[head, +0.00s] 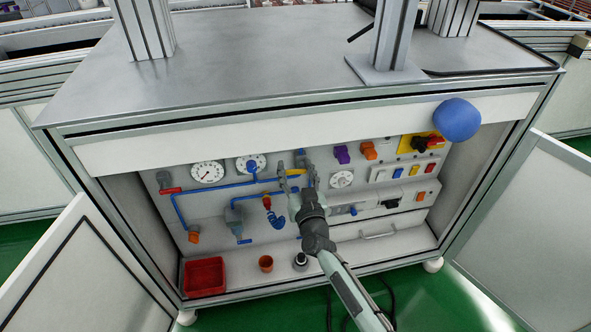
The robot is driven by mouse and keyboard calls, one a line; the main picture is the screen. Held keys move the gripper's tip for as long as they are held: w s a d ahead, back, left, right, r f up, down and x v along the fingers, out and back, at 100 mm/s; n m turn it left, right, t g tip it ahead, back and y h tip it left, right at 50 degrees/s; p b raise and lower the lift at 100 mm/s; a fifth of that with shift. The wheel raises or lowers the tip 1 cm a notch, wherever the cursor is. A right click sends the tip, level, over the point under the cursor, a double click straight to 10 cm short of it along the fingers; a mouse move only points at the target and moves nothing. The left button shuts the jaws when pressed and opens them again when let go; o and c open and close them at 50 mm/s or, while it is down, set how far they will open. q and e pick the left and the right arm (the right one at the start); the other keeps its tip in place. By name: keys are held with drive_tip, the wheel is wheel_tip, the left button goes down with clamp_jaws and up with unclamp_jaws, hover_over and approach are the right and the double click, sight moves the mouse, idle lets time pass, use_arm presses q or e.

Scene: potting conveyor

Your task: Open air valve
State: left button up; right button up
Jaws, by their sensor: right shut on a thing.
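The open cabinet holds a grey control panel (214,205) with blue air pipes (225,185), gauges and valves. A yellow valve handle (293,171) sits on the pipe run near the panel's middle. My right gripper (297,178) reaches in from the lower right, with its fingers on either side of this handle, shut on it. The fingers partly hide the valve body. A second valve with a red handle (170,190) is at the panel's left. My left gripper is not in view.
Two round gauges (207,173) are above the pipes. Open doors (85,270) flank both sides.

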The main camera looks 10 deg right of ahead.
sight(304, 156)
drive_tip(key=m, duration=0.2)
drive_tip(key=shift+d+r+m, duration=0.1)
drive_tip(key=shift+r+m, duration=0.2)
drive_tip(key=m, duration=0.3)
drive_tip(key=shift+d+r+m, duration=0.2)
drive_tip(key=shift+d+m, duration=0.1)
drive_tip(key=shift+d+r+m, duration=0.1)
drive_tip(key=shift+d+m, duration=0.1)
drive_tip(key=shift+m, duration=0.8)
drive_tip(key=shift+d+m, duration=0.15)
drive_tip(key=shift+m, duration=0.65)
drive_tip(key=m, duration=0.1)
drive_tip(key=m+b, duration=0.1)
drive_tip(key=m, duration=0.1)
drive_tip(key=shift+d+r+m, duration=0.1)
drive_tip(key=shift+d+m, duration=0.2)
drive_tip(key=shift+d, duration=0.1)
drive_tip(key=shift+d+m+b, duration=0.25)
drive_tip(key=shift+m+b, duration=0.15)
drive_tip(key=shift+m, duration=1.2)
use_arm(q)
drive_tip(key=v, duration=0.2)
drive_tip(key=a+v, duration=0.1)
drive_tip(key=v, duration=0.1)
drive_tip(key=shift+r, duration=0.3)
use_arm(e)
drive_tip(key=shift+d, duration=0.1)
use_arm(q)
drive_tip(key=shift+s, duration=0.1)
